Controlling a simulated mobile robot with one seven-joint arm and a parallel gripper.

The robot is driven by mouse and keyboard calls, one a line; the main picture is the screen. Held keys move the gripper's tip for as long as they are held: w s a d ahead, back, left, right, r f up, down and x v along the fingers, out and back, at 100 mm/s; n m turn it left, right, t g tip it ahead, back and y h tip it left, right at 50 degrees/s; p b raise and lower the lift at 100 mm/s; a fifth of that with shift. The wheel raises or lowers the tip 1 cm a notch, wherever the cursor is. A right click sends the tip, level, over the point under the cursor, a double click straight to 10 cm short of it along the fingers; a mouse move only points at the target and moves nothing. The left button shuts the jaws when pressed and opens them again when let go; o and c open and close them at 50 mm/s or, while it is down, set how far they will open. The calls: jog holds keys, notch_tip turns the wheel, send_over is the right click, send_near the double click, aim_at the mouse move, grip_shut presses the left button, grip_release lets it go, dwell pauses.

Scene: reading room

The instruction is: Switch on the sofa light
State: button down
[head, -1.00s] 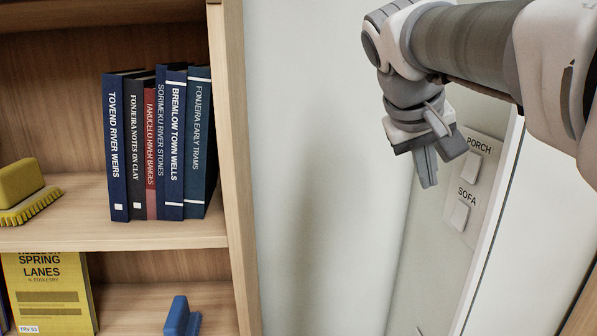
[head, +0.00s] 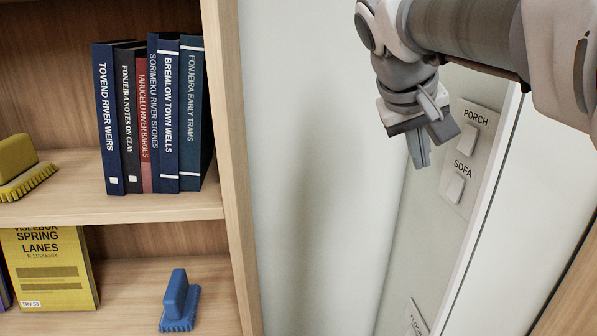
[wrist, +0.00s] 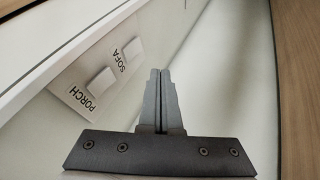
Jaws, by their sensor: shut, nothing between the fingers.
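The SOFA switch (head: 455,188) is a pale rocker below its label on a light plate on the narrow wall, right of centre in the head view. It also shows in the wrist view (wrist: 132,49), upper left of my fingers. The PORCH switch (head: 468,138) sits above it on the same plate, and in the wrist view (wrist: 101,80) it is nearer. My gripper (head: 421,163) is shut and empty, fingers pointing down, left of the plate in the head view. In the wrist view the closed fingertips (wrist: 160,74) are apart from both switches.
A wooden bookcase (head: 236,170) stands at left with several upright books (head: 152,115), a yellow brush (head: 20,170), a yellow book (head: 50,268) and a blue brush (head: 178,302). The wall between bookcase and plate is bare.

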aim_at(447, 189)
jog(key=w+d+f, duration=0.1)
jog(key=d+f, duration=0.1)
jog(key=f, duration=0.1)
jog(key=w+d+f+p, duration=0.1)
jog(key=d+f, duration=0.1)
jog(key=d, duration=0.1)
jog(key=w+d+f, duration=0.1)
jog(key=d+f, duration=0.2)
jog(key=shift+w+d+f+p, duration=0.15)
jog(key=shift+w+f+p, duration=0.15)
jog(key=shift+w+p, duration=0.1)
jog(key=shift+d+f+b, duration=0.2)
jog(key=shift+b, duration=0.2)
jog(key=shift+r, duration=0.25)
